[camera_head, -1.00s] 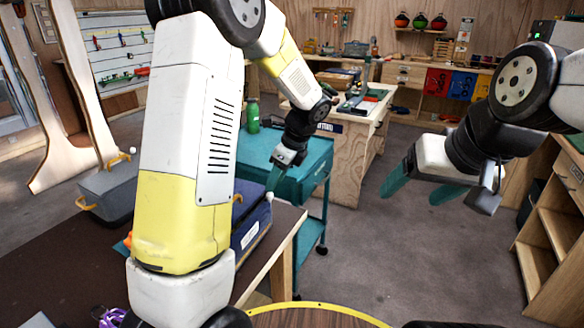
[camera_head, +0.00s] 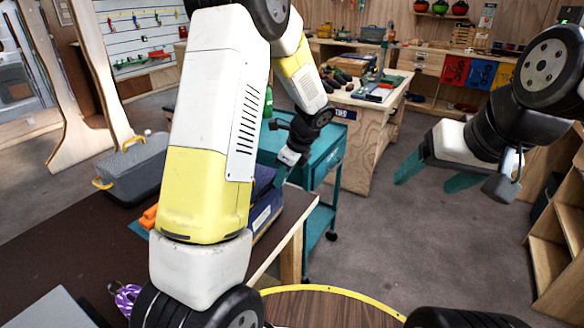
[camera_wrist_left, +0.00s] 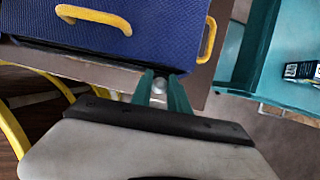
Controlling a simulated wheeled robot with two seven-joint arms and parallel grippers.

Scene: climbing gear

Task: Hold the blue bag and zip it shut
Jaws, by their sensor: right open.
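The blue bag (camera_head: 267,217) stands at the right edge of the dark table in the head view, partly hidden behind my left arm. In the left wrist view, the blue bag (camera_wrist_left: 175,30) fills the top, with a yellow handle (camera_wrist_left: 92,17) and another at its right end. A small pale ball-shaped zip pull (camera_wrist_left: 160,85) shows at its near edge. My left gripper (camera_wrist_left: 161,84) has its teal fingers close together on either side of this ball and looks shut on it. My right gripper (camera_head: 432,178) hangs open and empty, away from the bag.
A teal cart (camera_head: 318,175) stands just beyond the blue bag. A purple patterned item (camera_head: 124,298) lies on the table (camera_head: 65,240). Floor under my right gripper is clear.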

